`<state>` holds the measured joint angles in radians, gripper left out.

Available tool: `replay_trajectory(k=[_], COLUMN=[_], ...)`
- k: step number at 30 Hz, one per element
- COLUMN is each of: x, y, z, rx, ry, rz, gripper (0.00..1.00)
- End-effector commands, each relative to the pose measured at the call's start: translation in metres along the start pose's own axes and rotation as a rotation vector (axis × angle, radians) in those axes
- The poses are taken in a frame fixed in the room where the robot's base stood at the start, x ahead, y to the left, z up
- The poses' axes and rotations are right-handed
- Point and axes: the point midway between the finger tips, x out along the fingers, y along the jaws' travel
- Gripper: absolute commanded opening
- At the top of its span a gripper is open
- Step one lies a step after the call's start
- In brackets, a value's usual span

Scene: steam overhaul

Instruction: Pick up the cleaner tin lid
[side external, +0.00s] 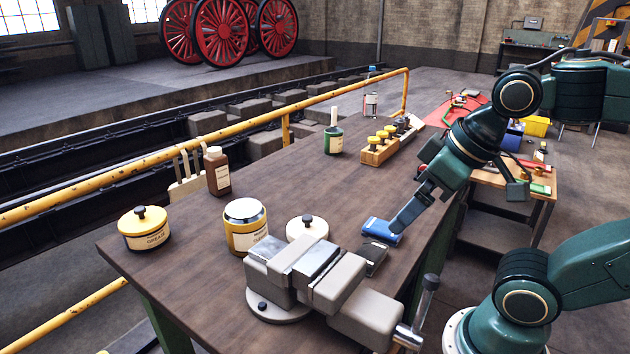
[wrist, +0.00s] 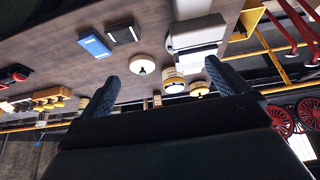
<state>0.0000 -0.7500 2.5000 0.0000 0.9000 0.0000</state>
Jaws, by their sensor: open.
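The lid (side external: 306,229), round and cream with a black knob, lies on the bench behind the vise, which hides its near edge. It also shows in the wrist view (wrist: 143,64), between and beyond my fingertips. A yellow and cream tin (side external: 243,236) stands just left of the lid; its label is only partly readable. My gripper (side external: 396,228) is open and empty, to the right of the lid and apart from it. In the side view its fingers overlap a blue box (side external: 376,231); I cannot tell the height between them. Both fingers show in the wrist view (wrist: 162,78).
A grey vise (side external: 345,285) stands in front of the lid. A dark box (side external: 375,258) lies beside the blue box. A grease tin (side external: 145,238), brown bottle (side external: 218,175), green tin (side external: 334,145) and wooden rack (side external: 380,153) stand around. The bench middle is clear.

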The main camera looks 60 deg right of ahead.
Motion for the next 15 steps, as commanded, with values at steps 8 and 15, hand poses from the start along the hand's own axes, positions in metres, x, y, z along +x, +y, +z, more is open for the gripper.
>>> replay_trajectory(k=[8, 15], x=[0.000, 0.000], y=[-0.001, -0.005], z=[-0.004, -0.028], rx=[-0.012, -0.102], ry=[-0.004, -0.039], rz=[-0.003, -0.028], gripper=[1.00, 1.00])
